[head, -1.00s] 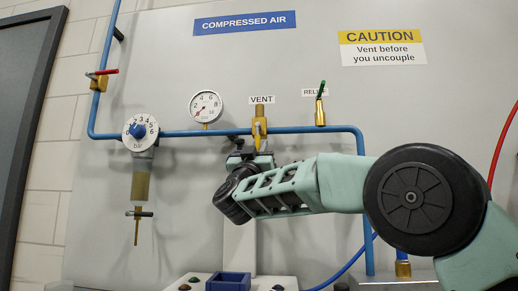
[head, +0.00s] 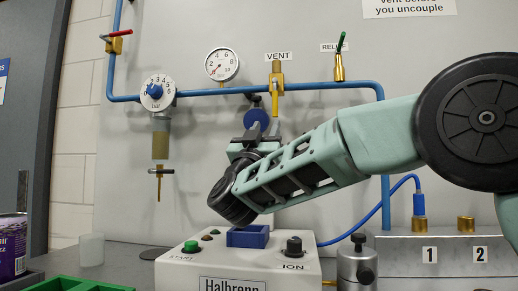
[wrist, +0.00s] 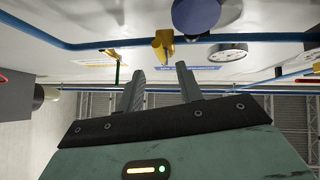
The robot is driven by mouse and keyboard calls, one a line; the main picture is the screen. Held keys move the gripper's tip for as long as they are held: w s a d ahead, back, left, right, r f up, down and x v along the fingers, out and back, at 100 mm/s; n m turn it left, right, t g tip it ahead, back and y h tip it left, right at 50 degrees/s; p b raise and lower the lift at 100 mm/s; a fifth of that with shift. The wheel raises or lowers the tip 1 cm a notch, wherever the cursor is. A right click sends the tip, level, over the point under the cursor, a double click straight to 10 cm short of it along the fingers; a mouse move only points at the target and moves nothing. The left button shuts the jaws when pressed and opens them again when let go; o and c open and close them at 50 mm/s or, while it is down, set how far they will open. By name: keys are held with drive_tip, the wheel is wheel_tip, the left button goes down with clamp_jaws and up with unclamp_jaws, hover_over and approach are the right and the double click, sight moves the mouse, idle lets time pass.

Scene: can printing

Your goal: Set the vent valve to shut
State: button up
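The vent valve (head: 277,78) is a brass body on the blue pipe under the VENT label. Its yellow lever points straight down, in line with the body and across the pipe. My gripper (head: 258,132) is below and slightly left of the lever's lower end. In the wrist view, my gripper (wrist: 160,85) has its two fingers apart with nothing between them. The vent valve also shows in the wrist view (wrist: 163,44), beyond the fingertips, and I see no contact.
A blue disc (head: 257,118) is close behind my gripper. The relief valve (head: 339,66) with a green lever is right of the vent; the pressure gauge (head: 222,65) and regulator dial (head: 157,92) are left. A white machine (head: 190,268) stands below.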

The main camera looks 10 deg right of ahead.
drive_tip(key=v, duration=0.5)
drive_tip(key=shift+s+f, duration=0.2)
drive_tip(key=shift+f, duration=0.05)
drive_tip(key=shift+a, duration=0.1)
